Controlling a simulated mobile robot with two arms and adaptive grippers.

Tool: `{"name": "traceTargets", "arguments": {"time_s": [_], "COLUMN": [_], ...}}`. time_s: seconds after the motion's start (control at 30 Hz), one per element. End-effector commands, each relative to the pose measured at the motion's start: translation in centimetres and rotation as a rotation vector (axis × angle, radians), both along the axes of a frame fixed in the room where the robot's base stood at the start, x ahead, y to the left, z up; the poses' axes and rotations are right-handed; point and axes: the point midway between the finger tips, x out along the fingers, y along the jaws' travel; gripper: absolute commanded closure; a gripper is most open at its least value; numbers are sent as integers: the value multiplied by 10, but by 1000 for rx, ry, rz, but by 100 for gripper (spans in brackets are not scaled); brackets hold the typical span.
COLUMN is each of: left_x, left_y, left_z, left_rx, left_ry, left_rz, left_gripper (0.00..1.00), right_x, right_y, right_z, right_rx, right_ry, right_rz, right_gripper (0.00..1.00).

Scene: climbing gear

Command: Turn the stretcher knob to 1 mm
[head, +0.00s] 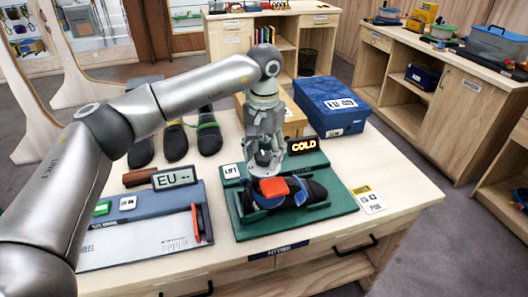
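A dark climbing shoe with blue trim (316,192) and a red pad (274,187) on it lies on a green board (345,203) on the table. My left gripper (264,160) points down over the shoe's heel end, at the back left of the board. A small round grey part, perhaps the stretcher knob, shows among its fingers; the fingers hide most of it. I cannot tell whether they grip it. A black display reading "COLD" (304,146) stands behind the shoe. A small white label or display (231,171) sits left of the gripper. My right gripper is out of view.
Left of the board are a blue measuring board (150,215) with a red marker (195,222) and an "EU --" display (174,178). Several dark shoes (175,141) stand behind. A blue box (331,104) is at the back right.

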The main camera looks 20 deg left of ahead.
Motion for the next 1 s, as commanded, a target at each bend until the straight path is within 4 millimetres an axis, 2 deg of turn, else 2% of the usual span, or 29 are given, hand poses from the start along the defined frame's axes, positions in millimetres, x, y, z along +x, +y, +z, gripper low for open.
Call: {"name": "traceTargets", "arguments": {"time_s": [0.17,0.27,0.6,0.7,0.83,1.0], "left_x": [1,2,1,1,1,1], "left_y": [0,0,-1,0,0,0], "left_z": [5,16,87,102,115,120], "left_rx": [-1,-1,-2,-1,0,0], "left_ry": [-3,-6,-4,-3,-1,0], "left_rz": [1,1,0,1,1,0], "left_gripper": [50,50,50,50,50,50], "right_x": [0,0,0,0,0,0], "right_y": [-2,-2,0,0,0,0], "right_z": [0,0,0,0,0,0], "right_rx": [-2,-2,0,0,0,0], "right_ry": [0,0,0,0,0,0], "right_rz": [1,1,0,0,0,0], "right_gripper": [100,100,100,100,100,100]}}
